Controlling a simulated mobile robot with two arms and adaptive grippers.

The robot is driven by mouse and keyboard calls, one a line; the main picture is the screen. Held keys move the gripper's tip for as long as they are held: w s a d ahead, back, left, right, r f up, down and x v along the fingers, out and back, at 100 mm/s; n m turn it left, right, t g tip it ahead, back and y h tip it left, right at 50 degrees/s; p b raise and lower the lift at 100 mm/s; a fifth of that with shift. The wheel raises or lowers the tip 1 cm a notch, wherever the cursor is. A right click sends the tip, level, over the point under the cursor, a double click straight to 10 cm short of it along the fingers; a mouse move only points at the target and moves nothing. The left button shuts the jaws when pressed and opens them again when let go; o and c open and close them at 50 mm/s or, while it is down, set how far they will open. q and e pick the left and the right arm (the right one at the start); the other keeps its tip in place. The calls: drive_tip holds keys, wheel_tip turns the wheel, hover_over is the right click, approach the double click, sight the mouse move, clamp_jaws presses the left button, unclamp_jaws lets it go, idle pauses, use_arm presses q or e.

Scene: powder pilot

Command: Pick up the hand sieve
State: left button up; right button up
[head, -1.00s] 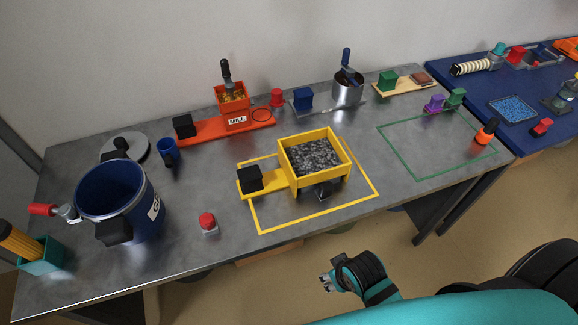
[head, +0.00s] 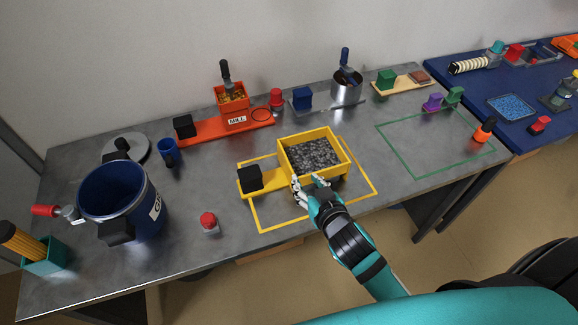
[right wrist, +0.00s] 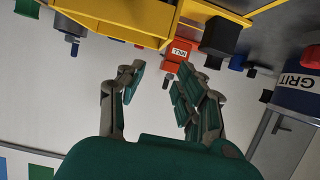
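A yellow box (head: 345,155) filled with dark grey grains stands inside a yellow outline on the grey table; it may be the hand sieve. A yellow arm with a black block (head: 249,178) sticks out to its left. My right gripper (head: 311,183) is at the box's near side, fingers spread and empty; contact cannot be told. In the right wrist view the open fingers (right wrist: 156,85) have the box's yellow underside (right wrist: 120,18) above them, with the black block (right wrist: 221,36) to the right. My left gripper is not in view.
A blue grit bucket (head: 112,190) and a red button (head: 208,220) are on the left. The orange mill (head: 232,112) and a steel pot (head: 346,90) stand behind. A green outlined area (head: 400,140) on the right is mostly clear.

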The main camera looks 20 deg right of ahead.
drive_tip(key=p, duration=0.1)
approach(287, 159)
drive_tip(key=x, duration=0.4)
drive_tip(key=shift+w+d, duration=0.25)
drive_tip(key=shift+w+f, duration=0.2)
drive_tip(key=shift+w, duration=0.25)
drive_tip(key=shift+a+p+x, duration=0.15)
drive_tip(key=shift+p+x, duration=0.25)
drive_tip(key=shift+x, duration=0.9)
drive_tip(key=shift+a+p+x, duration=0.15)
drive_tip(key=shift+p+x, duration=0.2)
drive_tip(key=shift+x, duration=0.95)
drive_tip(key=shift+s+f, duration=0.1)
drive_tip(key=shift+c, duration=0.3)
clamp_jaws()
